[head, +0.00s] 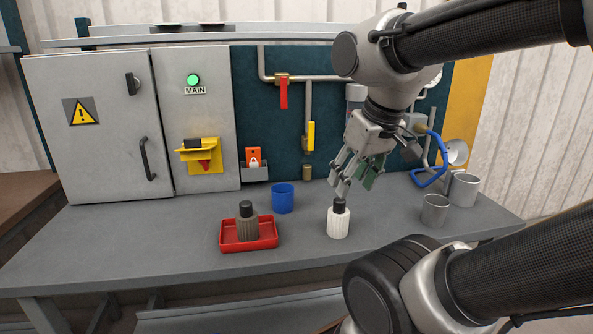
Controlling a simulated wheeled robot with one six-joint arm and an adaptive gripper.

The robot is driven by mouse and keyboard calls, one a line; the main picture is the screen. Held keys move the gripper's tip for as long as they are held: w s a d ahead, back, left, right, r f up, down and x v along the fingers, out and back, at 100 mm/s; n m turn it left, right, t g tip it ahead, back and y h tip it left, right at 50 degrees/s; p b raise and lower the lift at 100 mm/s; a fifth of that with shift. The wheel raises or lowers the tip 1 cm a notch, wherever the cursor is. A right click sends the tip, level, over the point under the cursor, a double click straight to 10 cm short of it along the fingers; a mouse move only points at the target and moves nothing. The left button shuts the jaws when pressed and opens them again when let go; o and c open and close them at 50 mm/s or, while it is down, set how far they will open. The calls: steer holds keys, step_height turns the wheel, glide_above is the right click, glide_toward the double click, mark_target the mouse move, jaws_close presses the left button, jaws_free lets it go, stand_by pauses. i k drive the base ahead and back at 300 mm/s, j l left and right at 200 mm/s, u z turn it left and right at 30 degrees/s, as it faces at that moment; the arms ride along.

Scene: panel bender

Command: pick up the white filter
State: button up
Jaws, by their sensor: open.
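The white filter (338,223) stands upright on the grey workbench, a ribbed white body with a dark cap on top. My gripper (343,192) points down just above it, with its fingers close to the dark cap. The gripper is open. Whether the fingers touch or straddle the cap cannot be told from this view.
A red tray (263,243) holds a dark grey filter (247,228) to the left. A blue cup (283,198) stands behind it. Two grey cups (435,210) (464,189) stand at the right. Cabinets (100,130) and a pipe panel (262,85) rise behind the workbench (130,235).

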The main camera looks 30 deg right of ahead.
mark_target(339, 215)
steer(key=i+j+z, duration=0.1)
steer(key=j+z, duration=0.75)
steer(key=j, duration=0.15)
steer(key=j+z, duration=0.4)
steer(key=j, duration=0.15)
steer(key=k+j+z, duration=0.15)
steer(key=j+z, duration=0.3)
steer(key=k+j+z, duration=0.2)
steer(key=j+z, duration=0.2)
steer(key=j, duration=0.1)
